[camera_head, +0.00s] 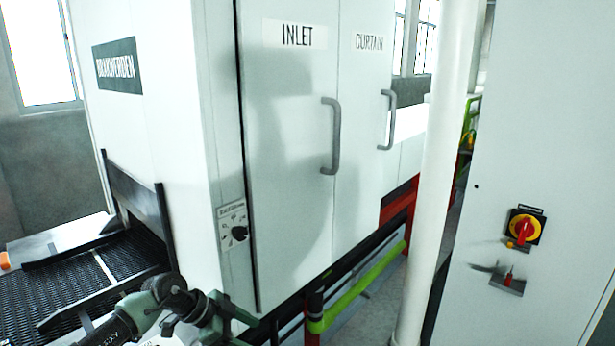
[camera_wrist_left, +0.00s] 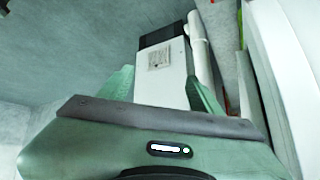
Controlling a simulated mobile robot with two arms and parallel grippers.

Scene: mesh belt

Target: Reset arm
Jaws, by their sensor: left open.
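My left arm (camera_head: 150,308) comes in at the bottom left of the head view, bent in front of the white machine's lower corner. Beyond the fingers that view shows a white box-like cabinet (camera_wrist_left: 160,70) with a printed label. My right arm and gripper are in neither view.
The white machine (camera_head: 290,180) has INLET and CURTAIN doors with grey handles and a black knob (camera_head: 239,233). A dark mesh belt (camera_head: 85,275) runs into it at left. A white pipe (camera_head: 440,150) and a cabinet with a red-yellow switch (camera_head: 524,227) stand at right.

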